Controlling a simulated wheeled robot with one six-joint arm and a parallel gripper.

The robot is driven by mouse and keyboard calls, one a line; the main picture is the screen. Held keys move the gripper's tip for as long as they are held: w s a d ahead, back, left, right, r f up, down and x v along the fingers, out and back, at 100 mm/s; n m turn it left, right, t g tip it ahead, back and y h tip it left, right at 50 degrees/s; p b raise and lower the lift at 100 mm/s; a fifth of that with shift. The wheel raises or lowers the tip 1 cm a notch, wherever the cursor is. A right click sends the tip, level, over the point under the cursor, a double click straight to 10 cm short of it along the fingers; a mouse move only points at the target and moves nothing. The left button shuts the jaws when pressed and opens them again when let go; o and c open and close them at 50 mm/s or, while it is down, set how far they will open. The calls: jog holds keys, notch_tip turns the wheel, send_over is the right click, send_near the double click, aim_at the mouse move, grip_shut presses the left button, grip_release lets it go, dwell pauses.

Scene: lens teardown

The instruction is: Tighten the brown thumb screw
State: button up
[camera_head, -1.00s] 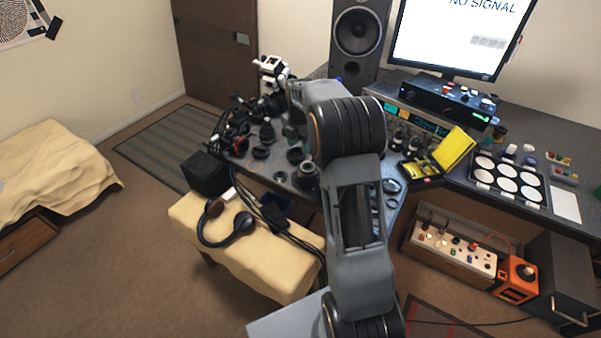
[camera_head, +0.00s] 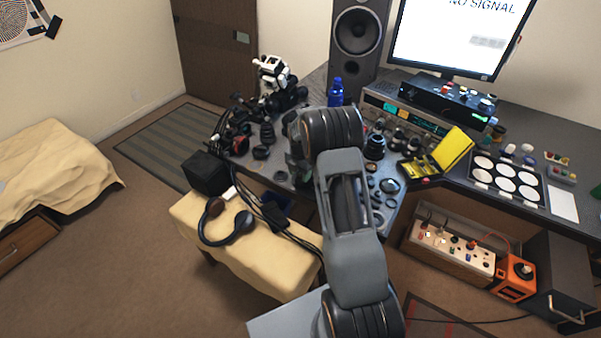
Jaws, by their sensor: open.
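I cannot make out the brown thumb screw; it is too small or hidden among the dark parts on the desk. Several black lens parts and rings stand on the grey desk, among them a tall lens barrel (camera_head: 374,147) right of my arm and a flat ring (camera_head: 389,186) nearer the front edge. My arm reaches up over the desk's front edge and bends down at the far end. My gripper is hidden behind my own arm links, so its relation to the parts does not show.
A blue bottle (camera_head: 336,92) stands before the speaker (camera_head: 357,38). A yellow tool case (camera_head: 452,149) lies open to the right, beside a tray of white discs (camera_head: 507,178). A cloth-covered bench (camera_head: 262,262) with headphones (camera_head: 211,229) stands in front. Cables (camera_head: 300,242) hang there.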

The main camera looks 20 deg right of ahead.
aim_at(300, 175)
jog(key=shift+f, duration=0.15)
grip_shut()
jog(key=shift+f+m+b, duration=0.1)
jog(key=shift+m+b, duration=0.4)
jog(key=shift+m, duration=1.1)
grip_release()
jog(key=shift+r, duration=0.25)
notch_tip(300, 175, up, 14)
jog(key=b, duration=0.1)
jog(key=shift+f, duration=0.2)
